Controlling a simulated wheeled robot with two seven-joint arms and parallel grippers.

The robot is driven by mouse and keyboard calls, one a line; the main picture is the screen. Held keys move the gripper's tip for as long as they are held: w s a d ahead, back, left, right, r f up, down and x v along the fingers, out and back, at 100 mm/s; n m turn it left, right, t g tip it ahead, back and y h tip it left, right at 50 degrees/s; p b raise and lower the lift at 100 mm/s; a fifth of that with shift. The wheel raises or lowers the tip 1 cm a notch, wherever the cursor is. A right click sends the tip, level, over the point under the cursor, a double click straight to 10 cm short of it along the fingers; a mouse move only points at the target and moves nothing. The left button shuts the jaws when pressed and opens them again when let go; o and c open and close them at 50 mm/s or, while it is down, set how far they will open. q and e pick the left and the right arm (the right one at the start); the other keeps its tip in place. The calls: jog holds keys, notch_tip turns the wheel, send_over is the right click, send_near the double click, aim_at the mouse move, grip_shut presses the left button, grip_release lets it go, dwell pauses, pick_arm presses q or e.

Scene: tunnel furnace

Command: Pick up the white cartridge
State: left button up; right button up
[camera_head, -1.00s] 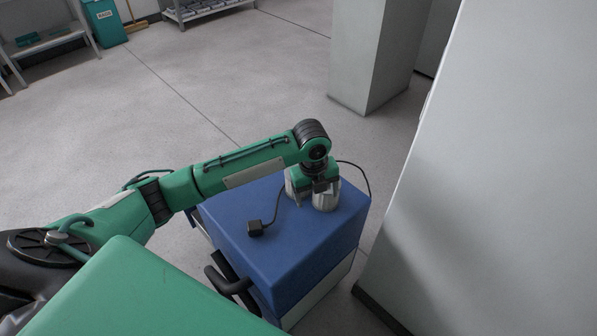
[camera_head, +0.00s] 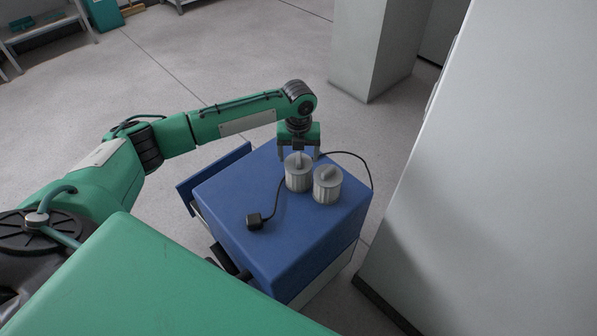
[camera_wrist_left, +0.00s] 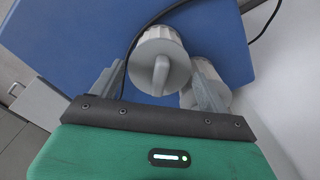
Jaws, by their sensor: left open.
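Two pale grey-white ribbed cartridges with raised top handles stand upright side by side on the blue cabinet top (camera_head: 235,200). The left cartridge (camera_head: 299,172) is nearer my gripper, and the right cartridge (camera_head: 327,185) is just beside it. My left gripper (camera_head: 299,155) points down above and behind the left cartridge, open, with nothing held. In the left wrist view the left cartridge (camera_wrist_left: 158,58) and its handle lie between the two spread fingers (camera_wrist_left: 160,85). The right cartridge (camera_wrist_left: 215,88) is partly hidden behind the right finger there. My right gripper is not in view.
A black cable with a small black plug (camera_head: 254,220) lies on the cabinet top and curves behind the cartridges. A large grey panel (camera_head: 480,190) stands close on the right, and a grey pillar (camera_head: 368,50) stands behind. The cabinet's front left top is mostly bare.

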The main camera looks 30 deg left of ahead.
aim_at(298, 168)
pick_arm(q)
jog(key=f, duration=0.5)
jog(key=shift+s+d+f, duration=0.1)
jog(key=shift+s+f, duration=0.1)
jog(key=shift+f, duration=0.15)
jog(key=c, duration=0.7)
